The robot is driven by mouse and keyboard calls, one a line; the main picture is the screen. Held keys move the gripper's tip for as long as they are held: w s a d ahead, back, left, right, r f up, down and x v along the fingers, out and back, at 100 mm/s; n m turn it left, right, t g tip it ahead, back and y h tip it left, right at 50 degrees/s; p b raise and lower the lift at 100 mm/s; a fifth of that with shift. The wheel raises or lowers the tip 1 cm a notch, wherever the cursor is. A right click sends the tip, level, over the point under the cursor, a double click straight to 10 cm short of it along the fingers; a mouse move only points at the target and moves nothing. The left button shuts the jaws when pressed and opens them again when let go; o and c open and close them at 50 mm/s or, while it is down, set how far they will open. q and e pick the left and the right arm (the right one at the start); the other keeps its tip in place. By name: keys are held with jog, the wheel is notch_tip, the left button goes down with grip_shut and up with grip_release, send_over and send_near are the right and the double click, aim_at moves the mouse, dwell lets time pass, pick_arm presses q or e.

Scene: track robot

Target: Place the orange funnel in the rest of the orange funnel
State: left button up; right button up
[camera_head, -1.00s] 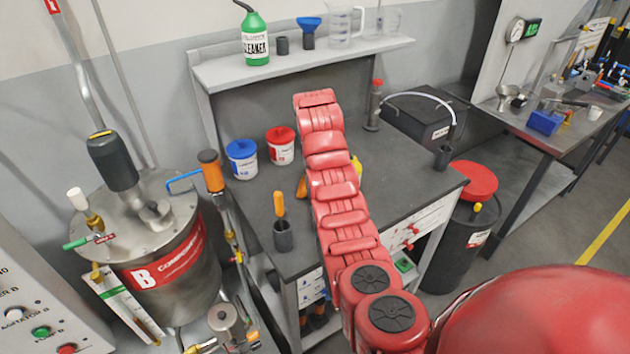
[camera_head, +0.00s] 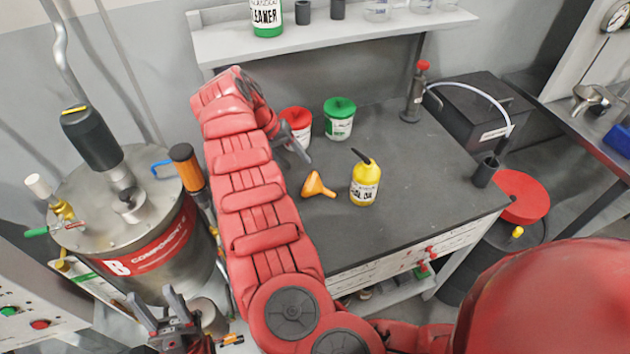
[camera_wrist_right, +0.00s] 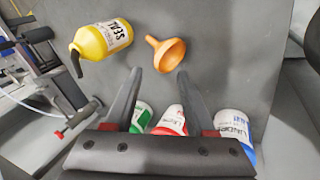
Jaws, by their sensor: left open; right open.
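The orange funnel (camera_head: 317,186) lies on its side on the dark workbench. My right gripper (camera_head: 297,148) is above the bench to the upper left of the funnel, open and empty. In the right wrist view the funnel (camera_wrist_right: 168,54) lies just beyond the fingertips of my right gripper (camera_wrist_right: 158,80), apart from them. Two dark cylinders, one empty-looking (camera_head: 303,12) and one beside it (camera_head: 338,9), stand on the shelf; their tops are partly cut off. I cannot tell which is the funnel's rest. My left gripper (camera_head: 158,312) is open at the bottom left, away from the bench.
A yellow bottle (camera_head: 365,184) stands right of the funnel. Red (camera_head: 298,124) and green (camera_head: 340,120) pails stand behind it; a blue pail (camera_wrist_right: 235,130) shows in the wrist view. A steel tank (camera_head: 150,240) is at left.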

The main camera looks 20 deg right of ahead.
aim_at(314, 179)
jog(key=p+x, duration=0.1)
jog(key=x, duration=0.6)
jog(key=shift+w+p, duration=0.1)
jog(key=shift+p, duration=0.3)
jog(key=shift+d+f, duration=0.15)
jog(key=shift+d, duration=0.1)
jog(key=p+x, duration=0.2)
jog(key=x, duration=0.3)
jog(key=shift+w, duration=0.15)
grip_shut()
